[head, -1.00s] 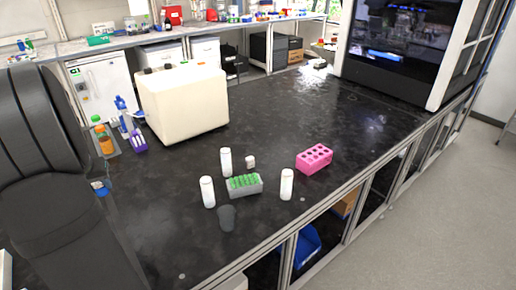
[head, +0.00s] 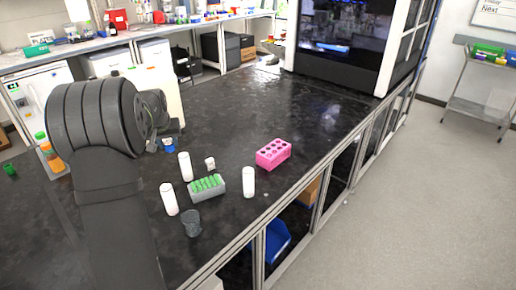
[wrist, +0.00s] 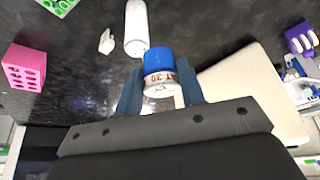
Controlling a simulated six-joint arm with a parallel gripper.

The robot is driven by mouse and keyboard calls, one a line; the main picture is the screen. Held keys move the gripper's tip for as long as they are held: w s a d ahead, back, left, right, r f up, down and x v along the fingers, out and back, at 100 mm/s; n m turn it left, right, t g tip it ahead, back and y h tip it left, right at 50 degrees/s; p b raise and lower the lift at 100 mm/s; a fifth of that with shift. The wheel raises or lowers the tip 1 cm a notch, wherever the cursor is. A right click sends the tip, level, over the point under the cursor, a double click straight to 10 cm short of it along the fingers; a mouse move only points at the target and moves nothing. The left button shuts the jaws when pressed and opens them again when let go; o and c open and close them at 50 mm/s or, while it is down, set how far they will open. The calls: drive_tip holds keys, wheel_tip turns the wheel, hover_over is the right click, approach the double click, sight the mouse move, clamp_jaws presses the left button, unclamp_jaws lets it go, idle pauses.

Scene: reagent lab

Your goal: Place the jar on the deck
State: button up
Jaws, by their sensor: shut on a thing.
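The jar, with a blue cap and a white label with red print, is held between the two blue-grey fingers of my gripper (wrist: 160,90) in the wrist view; the jar's cap (wrist: 158,58) faces away from the palm. In the head view the blue-capped jar (head: 168,145) shows small below my gripper (head: 172,134), in front of the cream box. My gripper is shut on the jar. The black bench top (head: 235,110) lies beneath. I cannot tell which surface is the deck.
White cylinders (head: 248,182) stand around a grey rack of green tubes (head: 208,187), with a small white bottle (head: 210,163) and a dark cup (head: 191,223). A pink rack (head: 273,153) lies right. The cream box (head: 160,80) is behind my arm. Far bench is clear before the black machine (head: 340,50).

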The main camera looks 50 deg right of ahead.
drive_tip(key=s+d+m, duration=0.1)
drive_tip(key=s+d, duration=0.5)
drive_tip(key=d, duration=0.4)
drive_tip(key=s+d+m+h, duration=0.1)
drive_tip(key=s+d, duration=0.6)
drive_tip(key=d, duration=0.3)
drive_tip(key=s+d+m, duration=0.1)
drive_tip(key=s+d, duration=0.5)
drive_tip(key=d, duration=0.4)
drive_tip(key=w+f, duration=0.3)
drive_tip(key=f, duration=0.1)
drive_tip(key=w+a+f, duration=0.1)
drive_tip(key=w+f, duration=0.6)
drive_tip(key=f, duration=0.1)
drive_tip(key=shift+w+a+f, duration=0.15)
drive_tip(key=shift+w+a, duration=0.05)
drive_tip(key=shift+w, duration=0.1)
drive_tip(key=shift+w+f, duration=0.25)
drive_tip(key=shift+f, duration=1.85)
drive_tip(key=shift+f, duration=0.1)
drive_tip(key=o, duration=1.1)
drive_tip(key=shift+c, duration=0.2)
